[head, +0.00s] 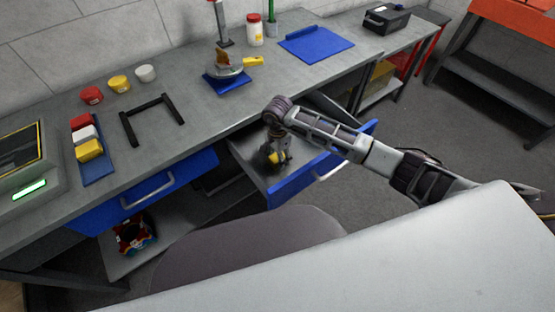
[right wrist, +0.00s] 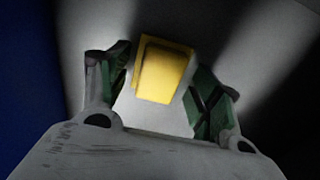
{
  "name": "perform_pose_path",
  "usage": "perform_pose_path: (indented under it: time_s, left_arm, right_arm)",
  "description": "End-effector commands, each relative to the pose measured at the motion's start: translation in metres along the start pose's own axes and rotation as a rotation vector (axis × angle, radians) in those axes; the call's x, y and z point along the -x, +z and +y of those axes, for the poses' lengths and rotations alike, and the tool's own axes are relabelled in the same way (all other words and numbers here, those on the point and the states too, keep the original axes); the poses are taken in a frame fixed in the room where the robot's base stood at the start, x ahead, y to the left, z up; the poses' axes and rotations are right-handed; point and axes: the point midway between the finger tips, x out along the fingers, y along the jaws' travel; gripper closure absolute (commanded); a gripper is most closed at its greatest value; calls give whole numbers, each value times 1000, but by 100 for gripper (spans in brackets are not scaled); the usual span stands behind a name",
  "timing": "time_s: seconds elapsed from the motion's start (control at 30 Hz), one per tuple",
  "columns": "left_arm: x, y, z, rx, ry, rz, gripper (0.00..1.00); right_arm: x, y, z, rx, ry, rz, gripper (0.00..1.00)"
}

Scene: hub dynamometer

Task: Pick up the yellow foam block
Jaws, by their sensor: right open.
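The yellow foam block (right wrist: 164,72) lies on the grey drawer floor. In the right wrist view it is between the two fingers of my right gripper (right wrist: 160,88), with a gap at the right finger and a narrower one at the left. In the head view my right gripper (head: 277,156) points down into the open blue drawer (head: 300,185), and a bit of yellow block (head: 273,158) shows beside its fingers. The gripper is open. Whether the fingers touch the block on either side is hard to tell. My left gripper is not in view.
The bench top (head: 185,150) above the drawer holds a black frame (head: 152,118), a blue tray (head: 97,155) with red, white and yellow blocks, and a scale-like stand (head: 227,72). The drawer's blue front and the bench edge flank my right arm.

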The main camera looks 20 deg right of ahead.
Motion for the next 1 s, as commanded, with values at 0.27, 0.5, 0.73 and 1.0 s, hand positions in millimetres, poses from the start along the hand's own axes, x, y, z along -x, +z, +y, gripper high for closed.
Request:
perform_pose_path:
  time_s: [0.27, 0.5, 0.73, 1.0]
  left_arm:
    - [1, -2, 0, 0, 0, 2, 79]
    - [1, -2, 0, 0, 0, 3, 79]
    - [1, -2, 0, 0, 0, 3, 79]
    - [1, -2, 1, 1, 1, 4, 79]
  right_arm:
    - [-2, 0, 0, 0, 1, 0, 36]
    - [-2, 0, 0, 0, 1, 0, 36]
    - [-2, 0, 0, 0, 1, 0, 65]
    - [-2, 0, 0, 0, 0, 0, 85]
